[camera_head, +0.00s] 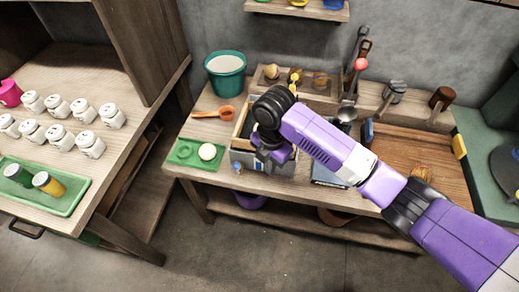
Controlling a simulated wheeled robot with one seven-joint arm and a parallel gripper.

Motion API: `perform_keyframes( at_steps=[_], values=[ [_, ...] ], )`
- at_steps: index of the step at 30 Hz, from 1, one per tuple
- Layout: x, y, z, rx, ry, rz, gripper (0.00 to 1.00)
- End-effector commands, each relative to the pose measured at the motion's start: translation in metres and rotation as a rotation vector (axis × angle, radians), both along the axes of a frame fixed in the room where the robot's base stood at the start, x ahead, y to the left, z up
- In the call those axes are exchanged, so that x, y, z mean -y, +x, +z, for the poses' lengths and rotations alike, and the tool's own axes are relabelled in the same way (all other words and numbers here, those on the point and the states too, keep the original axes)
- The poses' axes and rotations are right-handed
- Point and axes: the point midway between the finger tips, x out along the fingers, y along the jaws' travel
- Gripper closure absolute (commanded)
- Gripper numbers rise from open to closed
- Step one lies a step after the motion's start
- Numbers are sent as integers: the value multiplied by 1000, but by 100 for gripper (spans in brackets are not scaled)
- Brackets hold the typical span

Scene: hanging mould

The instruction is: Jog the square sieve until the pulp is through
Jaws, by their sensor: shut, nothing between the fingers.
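A square wooden-framed thing (240,124), which looks like the square sieve, sits on a grey box-like base (246,158) on the workbench. My arm's wrist covers most of it, so its mesh and any pulp cannot be seen. My gripper (269,166) points down at the near side of the frame. Its fingers are small and dark here; they look shut with nothing held. I cannot tell whether they touch the frame.
Left of the frame are a green tray (184,152) with a pale ball (207,152) and an orange spoon (212,112). A teal bucket (225,72) stands behind. A wooden board (400,150) lies right.

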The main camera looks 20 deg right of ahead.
Motion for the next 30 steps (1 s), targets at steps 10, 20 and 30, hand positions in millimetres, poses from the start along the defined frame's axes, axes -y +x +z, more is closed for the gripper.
perform_keyframes(
  at_steps=[10,20,30],
  values=[
    [14,20,-2,0,-1,-1,100],
    [28,38,1,-1,1,0,100],
    [2,2,3,-1,2,-1,100]
  ],
)
